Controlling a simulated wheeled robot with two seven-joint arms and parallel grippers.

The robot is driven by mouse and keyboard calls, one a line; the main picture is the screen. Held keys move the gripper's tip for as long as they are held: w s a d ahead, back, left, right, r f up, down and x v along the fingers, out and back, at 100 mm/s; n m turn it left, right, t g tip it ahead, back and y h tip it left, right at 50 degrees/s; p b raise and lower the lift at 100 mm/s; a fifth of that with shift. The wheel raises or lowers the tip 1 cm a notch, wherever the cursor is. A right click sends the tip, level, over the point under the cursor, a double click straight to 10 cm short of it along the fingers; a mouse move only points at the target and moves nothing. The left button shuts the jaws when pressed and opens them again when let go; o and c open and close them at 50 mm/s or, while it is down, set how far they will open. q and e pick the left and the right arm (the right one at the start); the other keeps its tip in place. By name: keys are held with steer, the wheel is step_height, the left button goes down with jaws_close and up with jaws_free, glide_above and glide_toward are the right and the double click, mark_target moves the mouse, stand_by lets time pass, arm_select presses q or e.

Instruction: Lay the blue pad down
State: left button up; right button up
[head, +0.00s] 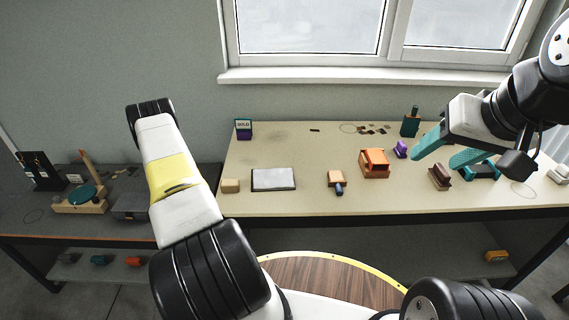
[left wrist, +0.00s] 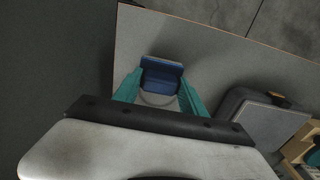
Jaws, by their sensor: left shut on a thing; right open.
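The blue pad (left wrist: 163,76) shows in the left wrist view, between the teal fingertips of my left gripper (left wrist: 158,95), which is shut on it. It is over the grey top of the left table (left wrist: 205,55); I cannot tell whether it touches the surface. A pale rounded shape shows just below the pad between the fingers. In the head view the left gripper and the pad are hidden behind my left arm. My right gripper (head: 448,153) is open and empty above the right part of the beige table (head: 270,145).
A dark grey box (head: 130,206) with a lighter top stands on the left table, also in the left wrist view (left wrist: 265,125). A wooden stand (head: 82,206) is farther left. The beige table holds a grey plate (head: 273,179), an orange block (head: 374,163) and a brown stamp (head: 439,177).

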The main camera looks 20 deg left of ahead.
arm_select(q)
steer(key=shift+f, duration=0.15)
steer(key=shift+f, duration=0.5)
steer(key=shift+f, duration=0.25)
steer(key=o, duration=1.4)
steer(key=shift+r, duration=3.9)
